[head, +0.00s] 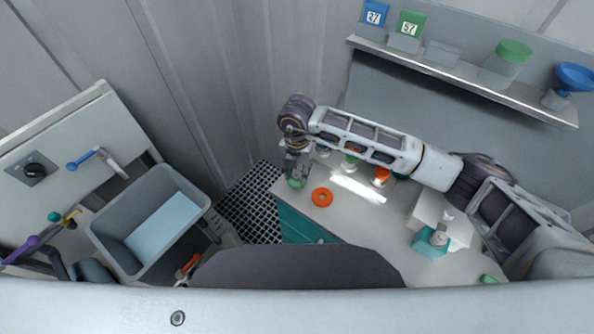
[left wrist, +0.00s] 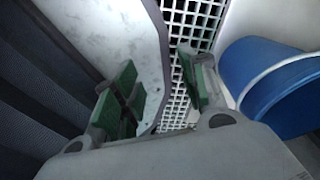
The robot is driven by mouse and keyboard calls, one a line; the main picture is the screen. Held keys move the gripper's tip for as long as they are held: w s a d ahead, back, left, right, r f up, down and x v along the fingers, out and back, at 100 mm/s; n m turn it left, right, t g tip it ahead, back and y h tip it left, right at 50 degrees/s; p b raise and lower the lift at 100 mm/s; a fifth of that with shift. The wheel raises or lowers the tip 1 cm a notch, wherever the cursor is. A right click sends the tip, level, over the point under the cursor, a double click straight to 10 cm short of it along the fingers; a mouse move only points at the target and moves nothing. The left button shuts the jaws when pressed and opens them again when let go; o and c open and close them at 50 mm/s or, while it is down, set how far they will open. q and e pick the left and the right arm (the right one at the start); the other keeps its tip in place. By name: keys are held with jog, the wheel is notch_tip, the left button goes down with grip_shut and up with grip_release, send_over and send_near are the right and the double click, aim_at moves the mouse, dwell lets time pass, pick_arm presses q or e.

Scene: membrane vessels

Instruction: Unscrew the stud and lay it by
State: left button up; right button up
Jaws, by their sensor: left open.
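My right gripper (head: 296,178) points down at the left end of the grey counter (head: 400,212), beside an orange ring (head: 322,197) lying flat on it. Green shows at the gripper's tips; I cannot tell whether this is finger pads or a held thing. I cannot make out the stud for certain. A teal block (head: 432,246) with a pale round fitting (head: 439,238) on top stands at the counter's front. My left gripper (left wrist: 158,88) is open and empty in the left wrist view, above a black-and-white floor grating (left wrist: 182,55).
Small vessels with green (head: 350,161) and orange (head: 381,175) tops stand behind my right arm. A shelf (head: 465,75) with labelled packets and jars runs above. A blue round container (left wrist: 275,75) is close right of my left gripper.

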grip_shut()
jog(key=shift+f+n+b, duration=0.15)
jog(key=shift+n+b, duration=0.6)
jog(key=shift+n, duration=0.15)
jog(key=shift+n+b, duration=0.35)
jog(key=shift+n, duration=0.25)
jog(key=shift+n+b, duration=0.7)
jog(key=shift+n, duration=0.5)
jog(key=shift+n+b, duration=0.85)
jog(key=shift+n, duration=0.05)
jog(key=shift+n+b, duration=0.9)
jog(key=shift+n, duration=0.3)
pick_arm(q)
jog(key=shift+w+a+f+b, duration=0.7)
jog(key=shift+w+a+f, duration=0.8)
jog(key=shift+a+f, duration=2.15)
pick_arm(e)
jog(key=shift+n, duration=0.9)
jog(key=shift+n+b, duration=0.55)
jog(key=shift+n, duration=0.25)
jog(key=shift+n+b, duration=0.65)
jog(key=shift+n, duration=0.45)
pick_arm(q)
jog(key=w+d+f+t+b, duration=0.1)
jog(key=w+d, duration=0.3)
jog(key=w, duration=0.3)
jog(key=shift+w+d, duration=0.15)
jog(key=shift+d, duration=0.15)
pick_arm(e)
jog(key=shift+n, duration=0.6)
